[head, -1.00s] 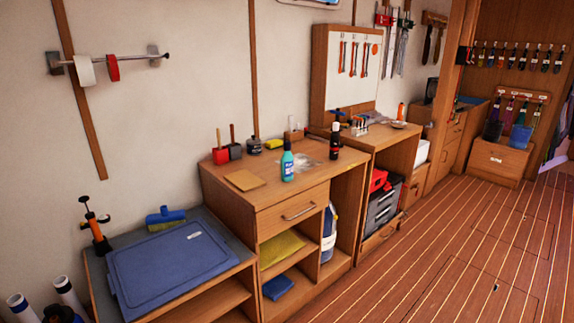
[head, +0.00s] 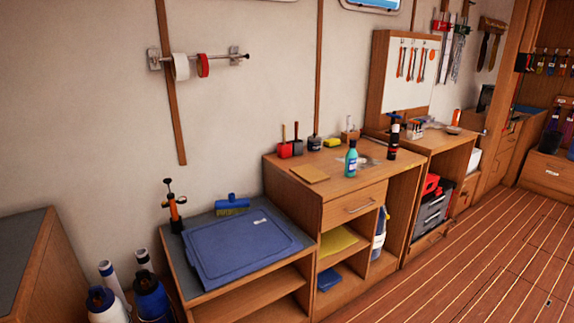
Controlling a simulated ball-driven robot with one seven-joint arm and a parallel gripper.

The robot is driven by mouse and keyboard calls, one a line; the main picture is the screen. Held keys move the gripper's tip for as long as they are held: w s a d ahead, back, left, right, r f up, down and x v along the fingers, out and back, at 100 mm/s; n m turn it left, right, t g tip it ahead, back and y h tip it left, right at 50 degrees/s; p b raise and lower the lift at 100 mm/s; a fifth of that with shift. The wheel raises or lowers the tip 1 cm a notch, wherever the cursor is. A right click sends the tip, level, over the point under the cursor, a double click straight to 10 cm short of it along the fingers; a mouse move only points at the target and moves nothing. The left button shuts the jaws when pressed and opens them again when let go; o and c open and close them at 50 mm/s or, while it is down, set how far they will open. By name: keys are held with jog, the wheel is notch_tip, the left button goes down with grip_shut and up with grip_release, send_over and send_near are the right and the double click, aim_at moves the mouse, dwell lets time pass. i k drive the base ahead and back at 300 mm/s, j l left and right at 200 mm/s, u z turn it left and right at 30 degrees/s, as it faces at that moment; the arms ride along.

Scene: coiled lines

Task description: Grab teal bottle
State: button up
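The teal bottle (head: 351,160) has a dark cap and a pale label. It stands upright near the front edge of the wooden cabinet top (head: 325,194), above the drawer. My gripper is not in view.
A tan sheet (head: 310,173), red and dark containers with handles, and a yellow item (head: 332,142) lie on the same top. A lower bench at left holds a blue lid (head: 245,248), a brush and an orange pump (head: 174,208). The plank floor (head: 480,250) at right is clear.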

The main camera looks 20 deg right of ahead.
aim_at(352, 155)
jog(key=i+l+u, duration=0.3)
jog(key=l+u, duration=0.3)
jog(key=l, duration=0.2)
jog(key=i+l+u, duration=0.25)
jog(key=l, duration=0.2)
jog(key=l+u, duration=0.3)
jog(key=l, duration=0.15)
